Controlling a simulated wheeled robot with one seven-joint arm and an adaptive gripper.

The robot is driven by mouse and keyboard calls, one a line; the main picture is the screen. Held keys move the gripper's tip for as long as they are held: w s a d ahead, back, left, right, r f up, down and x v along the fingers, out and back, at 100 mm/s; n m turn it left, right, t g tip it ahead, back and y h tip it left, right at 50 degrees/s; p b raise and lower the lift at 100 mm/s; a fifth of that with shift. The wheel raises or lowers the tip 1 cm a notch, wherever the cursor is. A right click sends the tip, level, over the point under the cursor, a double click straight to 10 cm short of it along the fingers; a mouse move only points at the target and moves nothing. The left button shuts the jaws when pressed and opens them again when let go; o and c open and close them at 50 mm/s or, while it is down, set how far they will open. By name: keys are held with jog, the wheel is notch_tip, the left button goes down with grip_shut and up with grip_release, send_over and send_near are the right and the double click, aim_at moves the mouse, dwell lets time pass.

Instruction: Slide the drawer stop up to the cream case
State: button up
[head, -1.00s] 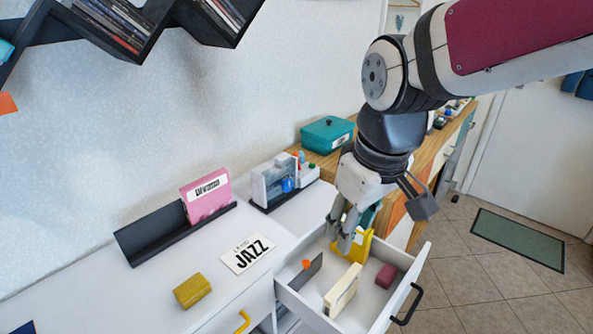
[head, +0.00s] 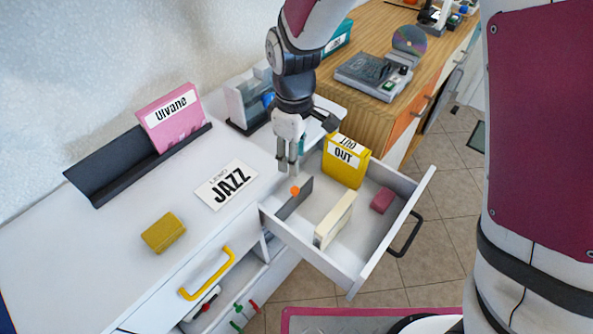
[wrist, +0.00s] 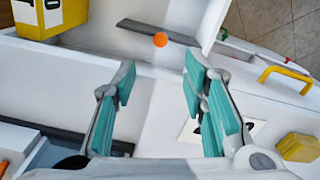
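The drawer stop is a thin dark grey plate (head: 298,203) with an orange knob (head: 295,190), standing across the open drawer near its left side. In the wrist view the plate (wrist: 140,29) and its knob (wrist: 160,40) lie beyond my fingertips. The cream case (head: 335,221) stands on edge in the drawer, right of the stop, with a gap between them. My gripper (head: 287,172) points down above the drawer's left back end, near the knob and apart from it. Its teal-padded fingers (wrist: 160,70) are spread, with nothing between them. I cannot make out the cream case in the wrist view.
A yellow OUT box (head: 345,163) stands at the drawer's back and a dark red block (head: 382,200) lies near its right wall.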

aim_at(295, 189)
notch_tip(295, 189, down, 11)
jog(key=shift+r+b, duration=0.1)
jog(key=shift+b, duration=0.35)
grip_shut()
